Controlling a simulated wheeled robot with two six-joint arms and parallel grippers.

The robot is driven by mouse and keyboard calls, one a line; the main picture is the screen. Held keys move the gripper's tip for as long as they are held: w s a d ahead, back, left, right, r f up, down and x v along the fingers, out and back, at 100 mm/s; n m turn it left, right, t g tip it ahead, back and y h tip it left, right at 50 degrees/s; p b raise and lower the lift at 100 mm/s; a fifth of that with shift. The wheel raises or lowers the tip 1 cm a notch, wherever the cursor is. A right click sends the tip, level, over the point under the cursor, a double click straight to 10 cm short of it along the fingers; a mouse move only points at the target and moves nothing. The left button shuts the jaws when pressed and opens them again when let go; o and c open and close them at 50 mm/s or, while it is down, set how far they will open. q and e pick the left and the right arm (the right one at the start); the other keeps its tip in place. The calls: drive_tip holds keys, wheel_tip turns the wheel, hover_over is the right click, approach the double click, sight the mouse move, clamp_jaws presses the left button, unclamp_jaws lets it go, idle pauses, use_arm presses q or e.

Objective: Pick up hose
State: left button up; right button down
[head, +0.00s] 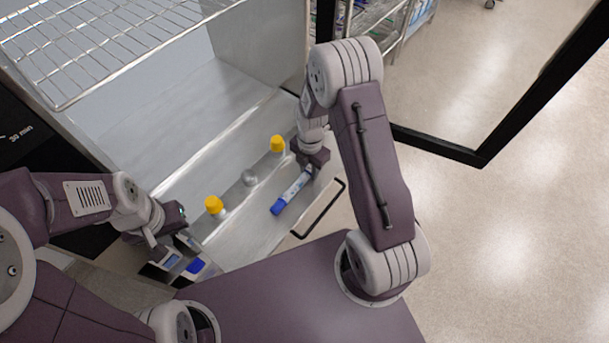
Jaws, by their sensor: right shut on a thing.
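A slim white tube with a blue end (291,193), which looks like the hose, slants over the pale metal ledge of the washer. My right gripper (309,170) is shut on its upper end, and the blue end points down and left. The gripped end is partly hidden by the gripper. I cannot tell whether the tube's lower end touches the ledge. My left gripper (177,258) is at the lower left, near the front of the ledge, and appears open, with its fingers apart. A small blue part (197,265) shows beside it.
Two yellow-capped fittings (277,144) (214,205) and a grey round knob (249,177) stand along the ledge. A wire rack (110,40) is at the upper left. A dark door frame (440,146) borders the right.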

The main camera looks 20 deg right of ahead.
drive_tip(key=r, duration=0.3)
drive_tip(key=r+p, duration=0.1)
drive_tip(key=shift+d+r, duration=0.2)
drive_tip(key=shift+d, duration=0.15)
drive_tip(key=s+d+r, duration=0.1)
drive_tip(key=d+r, duration=0.2)
drive_tip(key=d, duration=0.2)
drive_tip(key=s+d+r+p, duration=0.1)
drive_tip(key=d+r, duration=0.2)
drive_tip(key=d, duration=0.2)
drive_tip(key=shift+s+d+r, duration=0.15)
drive_tip(key=shift+d, duration=0.25)
